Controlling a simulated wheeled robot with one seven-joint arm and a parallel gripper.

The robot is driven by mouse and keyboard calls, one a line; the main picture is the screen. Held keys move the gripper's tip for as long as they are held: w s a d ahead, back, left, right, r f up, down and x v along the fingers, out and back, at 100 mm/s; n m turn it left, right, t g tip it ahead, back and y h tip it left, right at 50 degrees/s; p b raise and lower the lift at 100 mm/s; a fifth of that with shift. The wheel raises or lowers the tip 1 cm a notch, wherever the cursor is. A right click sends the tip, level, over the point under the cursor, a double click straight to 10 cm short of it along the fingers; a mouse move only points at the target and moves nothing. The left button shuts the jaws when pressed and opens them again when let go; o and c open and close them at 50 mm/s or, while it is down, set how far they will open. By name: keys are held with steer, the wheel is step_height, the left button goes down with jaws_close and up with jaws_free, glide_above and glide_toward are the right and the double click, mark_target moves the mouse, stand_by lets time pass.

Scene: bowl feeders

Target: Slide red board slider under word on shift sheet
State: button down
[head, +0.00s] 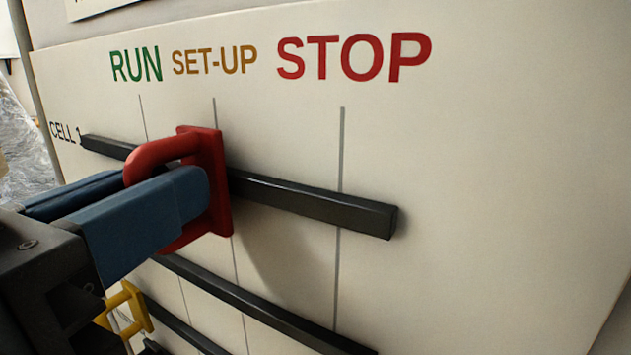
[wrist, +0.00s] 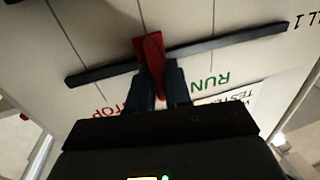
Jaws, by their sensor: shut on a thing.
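The red slider (head: 215,175) sits on the upper black rail (head: 310,200), the CELL 1 row of a cream board. Its plate overlaps the thin grey line under the amber word SET-UP (head: 214,61). The green RUN (head: 136,66) is to the left and the red STOP (head: 354,57) to the right. My gripper (head: 165,178) is shut on the slider's loop handle, blue fingers either side. The wrist view, upside down, also shows the red slider (wrist: 151,52) between the fingers. A sheet (wrist: 237,97) with cropped text shows above the words; I cannot read its word.
A lower rail (head: 265,305) runs below, with a yellow slider (head: 128,308) at lower left, partly hidden by my gripper. The upper rail is bare to the right of the red slider, as far as its end beyond the STOP line.

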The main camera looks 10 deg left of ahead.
steer(key=c, duration=1.2)
jaws_free()
steer(key=shift+c, duration=0.2)
steer(key=s+a+b, duration=0.1)
steer(key=s, duration=0.6)
steer(key=shift+s+a, duration=0.3)
steer(key=shift+s, duration=0.05)
